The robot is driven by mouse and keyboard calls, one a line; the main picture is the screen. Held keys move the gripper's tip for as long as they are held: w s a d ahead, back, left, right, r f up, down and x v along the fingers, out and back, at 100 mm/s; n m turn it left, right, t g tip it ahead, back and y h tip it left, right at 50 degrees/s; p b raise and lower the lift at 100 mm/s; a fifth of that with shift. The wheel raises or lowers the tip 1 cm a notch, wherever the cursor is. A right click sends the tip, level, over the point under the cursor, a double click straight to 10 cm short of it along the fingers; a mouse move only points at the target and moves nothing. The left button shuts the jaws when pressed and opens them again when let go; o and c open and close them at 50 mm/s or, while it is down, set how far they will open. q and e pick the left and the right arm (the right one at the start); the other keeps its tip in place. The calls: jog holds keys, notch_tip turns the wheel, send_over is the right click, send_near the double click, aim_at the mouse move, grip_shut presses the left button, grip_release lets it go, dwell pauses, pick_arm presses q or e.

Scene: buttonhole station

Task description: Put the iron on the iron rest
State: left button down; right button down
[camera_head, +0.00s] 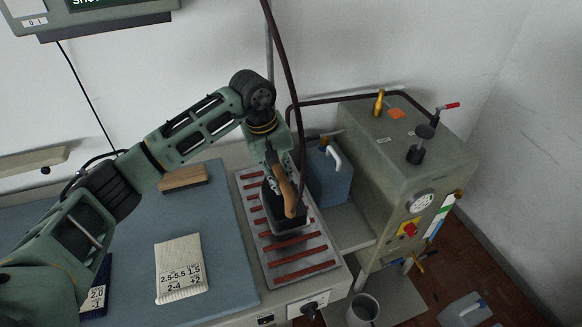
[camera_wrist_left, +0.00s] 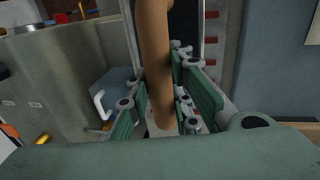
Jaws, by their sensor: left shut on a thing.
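The iron (camera_head: 287,215) has a dark body and a brown wooden handle. In the head view it is at the iron rest (camera_head: 297,262), a pale metal plate with several red-brown strips, and overlaps its middle. I cannot tell whether its sole touches the strips. My left gripper (camera_head: 281,178) is shut on the iron's handle from above. In the left wrist view the brown handle (camera_wrist_left: 154,60) stands between the green fingers of my left gripper (camera_wrist_left: 168,115), and part of the rest's strips shows behind. My right gripper is not in view.
A blue canister (camera_head: 329,180) and a grey boiler cabinet (camera_head: 405,170) stand to the right of the rest. A dark hose (camera_head: 283,50) hangs down near the iron. A blue padded surface (camera_head: 225,225) with a cream labelled packet (camera_head: 181,268) and a wooden block (camera_head: 183,178) lies left.

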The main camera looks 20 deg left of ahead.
aim_at(277, 209)
pick_arm(q)
jog(key=shift+d+f+p, duration=0.1)
jog(key=shift+f+p, duration=0.85)
jog(key=shift+f, duration=0.25)
jog(key=shift+w+f, duration=0.15)
jog(key=shift+f, duration=0.4)
jog(key=shift+f, duration=0.15)
jog(key=c, duration=2)
grip_release()
jog(key=shift+s+f, duration=0.2)
jog(key=o, duration=0.4)
jog(key=shift+s, duration=0.1)
jog(key=shift+o, duration=0.2)
jog(key=shift+r, duration=0.1)
